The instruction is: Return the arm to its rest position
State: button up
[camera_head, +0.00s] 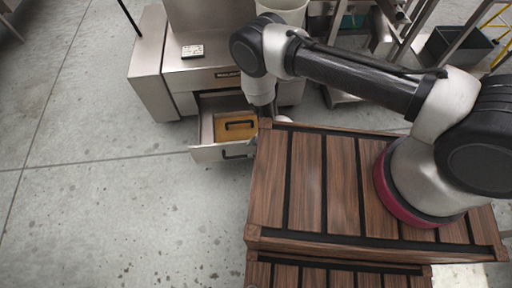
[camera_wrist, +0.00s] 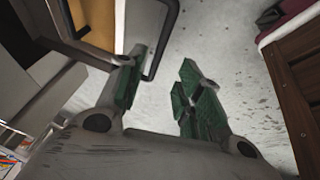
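My arm reaches out from my base and bends down toward an open drawer (camera_head: 205,154) in a grey metal cabinet. My gripper is mostly hidden behind the edge of my base in the head view. In the wrist view my gripper (camera_wrist: 163,72) has green-padded fingers set apart, with bare floor showing between them. A black bar handle (camera_wrist: 151,74) lies close to the left finger; I cannot tell whether they touch. Nothing is seen held.
The cabinet (camera_head: 147,75) carries a small white label-like item (camera_head: 192,51). A tan panel (camera_head: 236,127) with a black handle lies in the drawer. A white bucket (camera_head: 284,10) and dark bin (camera_head: 462,46) stand behind. Floor (camera_head: 110,210) at left is clear.

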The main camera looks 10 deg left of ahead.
jog(key=shift+v, duration=1.05)
jog(key=s+d+r+m+g+h, duration=0.1)
jog(key=s+d+m+h, duration=0.15)
jog(key=d, duration=0.45)
jog(key=s+d+r+m+g+h, duration=0.1)
jog(key=s+d+h, duration=0.2)
jog(key=d, duration=0.3)
jog(key=w+d+r+m+g+h, duration=0.1)
jog(key=w+d+r+m, duration=0.2)
jog(key=r, duration=1.1)
jog(key=w+d+r+m+h, duration=0.1)
jog(key=w+d+r+m, duration=0.2)
jog(key=r, duration=1.1)
jog(key=w+d+r+m+g, duration=0.1)
jog(key=w+d+r+m, duration=0.2)
jog(key=r, duration=1.1)
jog(key=s+d+r+m+t+y, duration=0.1)
jog(key=s+d+r+m+t, duration=0.1)
jog(key=d+r, duration=0.4)
jog(key=s+d+r+m+t, duration=0.3)
jog(key=s+d+r, duration=0.3)
jog(key=r, duration=0.8)
jog(key=s+d+r+m+t+y, duration=0.1)
jog(key=s+d+r+m+t, duration=0.1)
jog(key=d+r, duration=0.6)
jog(key=shift+s+d+r+m+y, duration=0.2)
jog(key=shift+s+r+m+y, duration=0.15)
jog(key=shift+s+r+m, duration=0.6)
